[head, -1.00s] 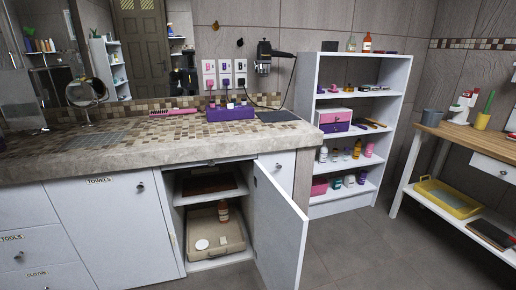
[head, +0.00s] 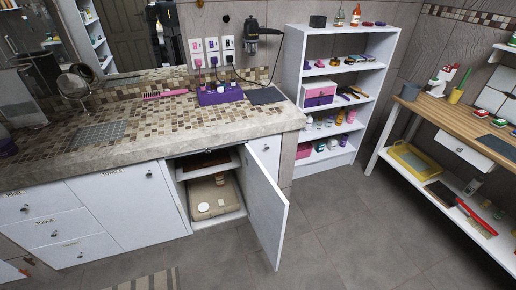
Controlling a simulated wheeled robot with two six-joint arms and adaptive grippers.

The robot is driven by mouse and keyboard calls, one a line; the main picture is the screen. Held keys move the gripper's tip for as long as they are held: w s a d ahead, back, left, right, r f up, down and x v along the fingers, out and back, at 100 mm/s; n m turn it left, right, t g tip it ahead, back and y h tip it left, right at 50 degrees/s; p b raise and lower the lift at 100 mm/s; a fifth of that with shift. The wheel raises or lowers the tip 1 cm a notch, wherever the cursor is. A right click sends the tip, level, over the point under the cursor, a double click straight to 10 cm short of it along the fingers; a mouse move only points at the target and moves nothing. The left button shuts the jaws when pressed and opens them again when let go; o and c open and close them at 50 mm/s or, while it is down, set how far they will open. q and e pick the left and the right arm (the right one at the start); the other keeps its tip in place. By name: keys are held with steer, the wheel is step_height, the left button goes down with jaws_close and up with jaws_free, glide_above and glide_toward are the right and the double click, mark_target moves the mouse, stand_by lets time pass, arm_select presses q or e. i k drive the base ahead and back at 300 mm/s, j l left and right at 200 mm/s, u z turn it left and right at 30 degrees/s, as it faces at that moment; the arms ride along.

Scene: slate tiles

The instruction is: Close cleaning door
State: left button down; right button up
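The open cabinet door (head: 264,210) is a white panel under the counter, swung outward with its hinge on the right side of the opening. Its edge points toward me and the floor in front. Behind it the cabinet's inside shows a beige tray (head: 212,197) on the lower board, with a white round item and a bottle in it. An upper shelf (head: 206,169) holds something dark. Neither of my grippers shows in the head view.
A mosaic-topped counter (head: 150,135) runs above the cabinet. An open white shelf unit (head: 340,104) stands right of the door, and a wooden bench (head: 470,122) stands farther right. The grey tiled floor (head: 340,235) is clear in front. A striped mat (head: 150,282) lies at the bottom left.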

mark_target(268, 207)
steer(key=i+l+u, duration=0.1)
steer(key=u, duration=0.35)
steer(key=l+u, duration=0.3)
steer(key=u, duration=0.2)
steer(key=l+u, duration=0.15)
steer(key=l, duration=0.55)
steer(key=l+u, duration=0.15)
steer(key=l, duration=0.5)
steer(key=l+u, duration=0.15)
steer(key=l, duration=0.55)
steer(key=k+l+u, duration=0.15)
steer(key=l, duration=0.5)
